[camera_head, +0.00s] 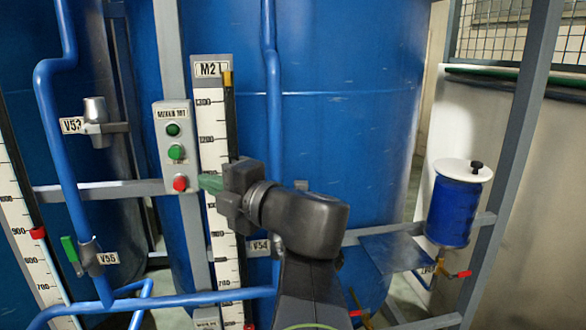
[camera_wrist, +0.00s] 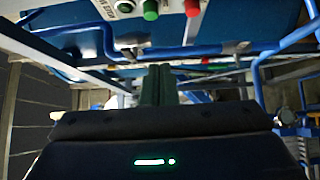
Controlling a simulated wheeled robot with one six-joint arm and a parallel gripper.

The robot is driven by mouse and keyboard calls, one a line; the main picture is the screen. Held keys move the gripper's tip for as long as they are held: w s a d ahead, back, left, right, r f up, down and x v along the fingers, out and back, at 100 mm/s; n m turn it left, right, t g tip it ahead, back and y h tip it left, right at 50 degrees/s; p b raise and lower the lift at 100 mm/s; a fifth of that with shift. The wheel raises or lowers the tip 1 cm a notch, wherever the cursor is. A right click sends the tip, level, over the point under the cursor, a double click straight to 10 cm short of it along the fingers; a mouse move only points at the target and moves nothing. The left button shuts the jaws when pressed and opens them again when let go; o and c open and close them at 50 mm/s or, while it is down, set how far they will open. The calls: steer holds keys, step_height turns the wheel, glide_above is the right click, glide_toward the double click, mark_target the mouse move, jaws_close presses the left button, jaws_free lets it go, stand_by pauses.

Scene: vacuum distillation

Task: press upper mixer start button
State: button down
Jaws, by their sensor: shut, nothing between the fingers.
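A grey control box (camera_head: 160,155) is fixed to a grey post. It carries a dark green round piece (camera_head: 173,129) at the top, a brighter green button (camera_head: 176,152) in the middle and a red button (camera_head: 180,184) at the bottom. The green button (camera_wrist: 150,10) and the red button (camera_wrist: 192,8) also show at the top edge of the wrist view. My gripper (camera_head: 208,184) is shut and empty, its green fingers pointing left just right of the red button. In the wrist view the fingertips (camera_wrist: 159,72) appear apart from the box.
A white level scale (camera_head: 210,130) marked M21 stands right of the box, before a large blue tank (camera_head: 340,100). A blue pipe (camera_head: 55,150) and valves are at left. A blue container with a white lid (camera_head: 454,205) stands at right.

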mark_target(178, 157)
steer(key=shift+w+d+b+x, duration=0.35)
steer(key=shift+b+x, duration=0.45)
steer(key=shift+x, duration=1.3)
steer(key=shift+w+d+b+x, duration=0.15)
steer(key=shift+w+b+x, duration=0.55)
steer(key=shift+x, duration=1.35)
steer(key=shift+w+d+b+x, duration=0.25)
steer(key=shift+b+x, duration=0.7)
steer(key=shift+x, duration=1.15)
steer(key=shift+w+a+r, duration=0.1)
steer(key=shift+w+a, duration=0.05)
steer(key=shift+w, duration=0.55)
steer(key=shift+r, duration=0.15)
